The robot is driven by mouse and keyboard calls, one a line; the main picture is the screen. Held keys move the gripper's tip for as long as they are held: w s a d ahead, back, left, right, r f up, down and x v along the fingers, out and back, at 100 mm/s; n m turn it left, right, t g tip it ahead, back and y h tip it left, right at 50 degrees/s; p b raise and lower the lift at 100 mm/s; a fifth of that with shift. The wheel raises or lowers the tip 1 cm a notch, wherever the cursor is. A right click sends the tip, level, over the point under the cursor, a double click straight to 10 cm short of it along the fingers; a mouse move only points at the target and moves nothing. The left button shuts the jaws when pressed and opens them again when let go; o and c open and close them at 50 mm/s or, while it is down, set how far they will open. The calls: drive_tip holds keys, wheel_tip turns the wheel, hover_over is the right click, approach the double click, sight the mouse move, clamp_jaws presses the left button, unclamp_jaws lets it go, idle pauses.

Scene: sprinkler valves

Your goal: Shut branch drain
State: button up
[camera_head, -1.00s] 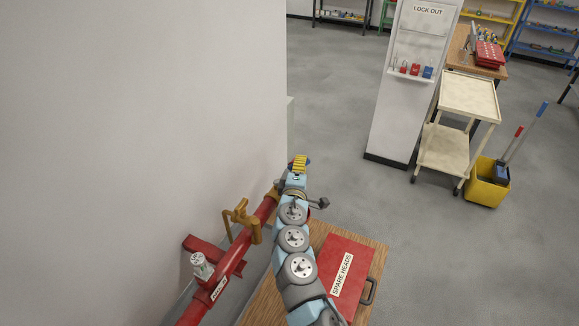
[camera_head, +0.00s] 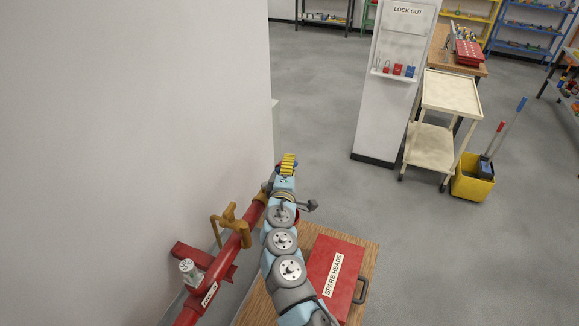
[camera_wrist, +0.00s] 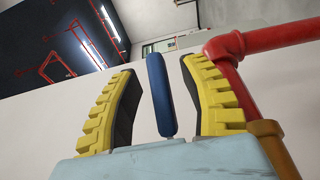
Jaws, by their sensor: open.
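A blue lever handle (camera_wrist: 158,95) stands between the two yellow fingers of my gripper (camera_wrist: 157,68) in the wrist view. The fingers are open, with a gap on each side of the handle. In the head view my gripper (camera_head: 288,164) is at the far end of the red pipe (camera_head: 232,250), close to the wall corner. My arm and gripper hide most of the valve there. The red pipe (camera_wrist: 262,38) bends down right of the fingers in the wrist view, into a brass fitting (camera_wrist: 266,132).
A brass valve (camera_head: 233,226) and a gauge-like white fitting (camera_head: 188,270) sit along the pipe beside the white wall (camera_head: 130,110). A red SPARE HEADS case (camera_head: 330,280) lies on a wooden table right of my arm.

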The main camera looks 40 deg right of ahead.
drive_tip(key=shift+a, duration=0.1)
drive_tip(key=v, duration=1.2)
idle(0.4)
